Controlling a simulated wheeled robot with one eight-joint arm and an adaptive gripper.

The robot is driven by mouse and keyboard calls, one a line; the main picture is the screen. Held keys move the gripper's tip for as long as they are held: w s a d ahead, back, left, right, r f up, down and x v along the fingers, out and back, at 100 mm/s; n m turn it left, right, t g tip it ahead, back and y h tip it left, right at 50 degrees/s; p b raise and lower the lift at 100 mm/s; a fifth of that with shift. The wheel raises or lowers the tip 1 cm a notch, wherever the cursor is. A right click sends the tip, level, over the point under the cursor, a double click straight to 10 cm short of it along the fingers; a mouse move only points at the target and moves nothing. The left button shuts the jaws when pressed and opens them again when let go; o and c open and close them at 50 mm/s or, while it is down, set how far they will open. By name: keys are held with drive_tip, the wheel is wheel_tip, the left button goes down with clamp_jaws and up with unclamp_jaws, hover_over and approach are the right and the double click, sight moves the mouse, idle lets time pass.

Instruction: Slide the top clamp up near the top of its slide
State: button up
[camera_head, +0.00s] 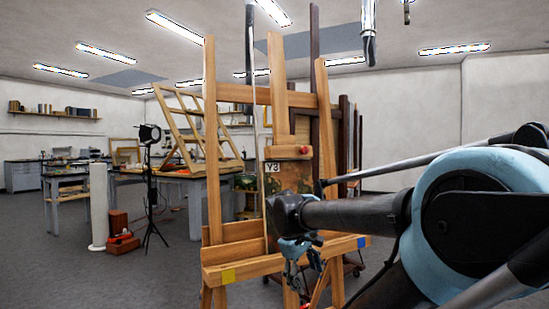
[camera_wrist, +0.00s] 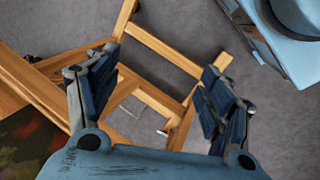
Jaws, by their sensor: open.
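The wooden easel (camera_head: 213,150) stands in front of me. Its top clamp (camera_head: 283,152), a short wooden block with a red knob (camera_head: 304,150), sits on the central upright (camera_head: 280,98), at the top edge of a small painted panel (camera_head: 300,178). Slide length shows above the clamp. My gripper (camera_head: 299,262) is below the clamp, near the easel's lower ledge, pointing down. In the wrist view my gripper (camera_wrist: 158,95) has its fingers wide apart with nothing between them; easel bars show beyond. The painted panel (camera_wrist: 30,145) shows there at lower left; the clamp does not.
The easel's lower ledge (camera_head: 242,266) carries a yellow patch and a blue patch. My arm crosses from the right and hides part of the easel. A light stand (camera_head: 150,190), a white column (camera_head: 98,207) and a worktable (camera_head: 178,181) stand to the left.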

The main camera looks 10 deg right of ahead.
drive_tip(key=w+r+n+h, duration=0.4)
drive_tip(key=w+r+n, duration=0.2)
drive_tip(key=w+r, duration=0.55)
drive_tip(key=n+t+h, duration=0.4)
drive_tip(key=n+h, duration=0.5)
drive_tip(key=n, duration=0.2)
approach(275, 153)
drive_tip(key=w+a, duration=0.2)
drive_tip(key=a, duration=0.4)
drive_tip(key=x, duration=1.7)
drive_tip(key=shift+s+d, duration=0.1)
drive_tip(key=shift+s, duration=0.05)
